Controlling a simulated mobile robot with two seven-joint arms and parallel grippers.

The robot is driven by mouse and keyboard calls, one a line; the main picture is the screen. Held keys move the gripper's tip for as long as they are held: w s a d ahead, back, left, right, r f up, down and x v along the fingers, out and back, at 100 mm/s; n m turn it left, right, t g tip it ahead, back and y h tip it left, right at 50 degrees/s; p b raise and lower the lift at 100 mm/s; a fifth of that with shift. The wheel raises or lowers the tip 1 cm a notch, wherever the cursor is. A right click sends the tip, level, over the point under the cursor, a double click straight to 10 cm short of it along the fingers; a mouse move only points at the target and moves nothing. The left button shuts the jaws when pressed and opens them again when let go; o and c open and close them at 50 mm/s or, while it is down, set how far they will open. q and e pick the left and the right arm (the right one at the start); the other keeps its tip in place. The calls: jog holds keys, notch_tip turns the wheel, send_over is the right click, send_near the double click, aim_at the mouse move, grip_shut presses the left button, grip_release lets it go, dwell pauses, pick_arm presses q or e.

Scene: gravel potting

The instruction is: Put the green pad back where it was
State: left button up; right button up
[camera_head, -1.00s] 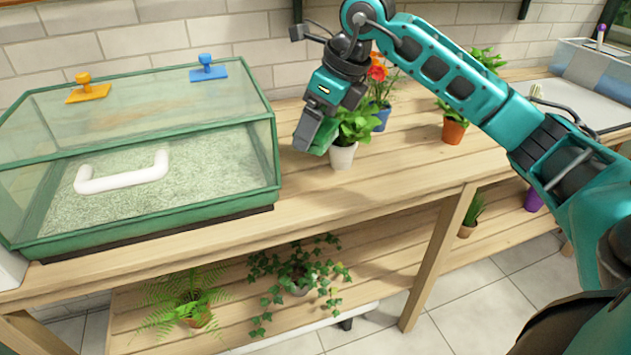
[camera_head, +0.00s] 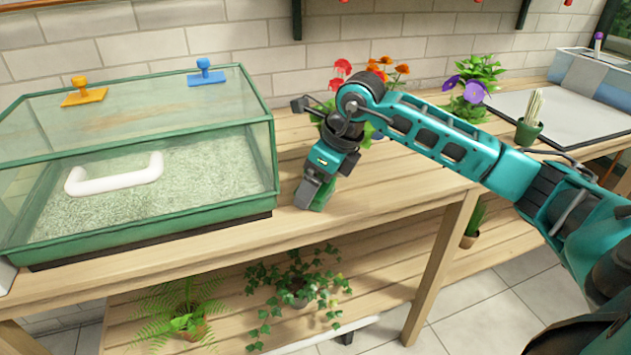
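My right gripper (camera_head: 313,197) points down over the wooden table, just right of the glass tank. A small green piece, which looks like the green pad (camera_head: 323,193), shows at its fingertips. The fingers appear shut on it, partly hiding it. I cannot tell whether the pad touches the tabletop. My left gripper is not in view.
The green-framed glass tank (camera_head: 150,228) holds gravel and a white handle-shaped piece (camera_head: 115,178). An orange knob (camera_head: 83,93) and a blue knob (camera_head: 206,72) sit on its top. Flowers stand behind my arm. The tabletop (camera_head: 400,195) in front is clear.

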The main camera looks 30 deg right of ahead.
jog(key=shift+o, duration=1.1)
jog(key=p+v, duration=0.2)
jog(key=v, duration=1)
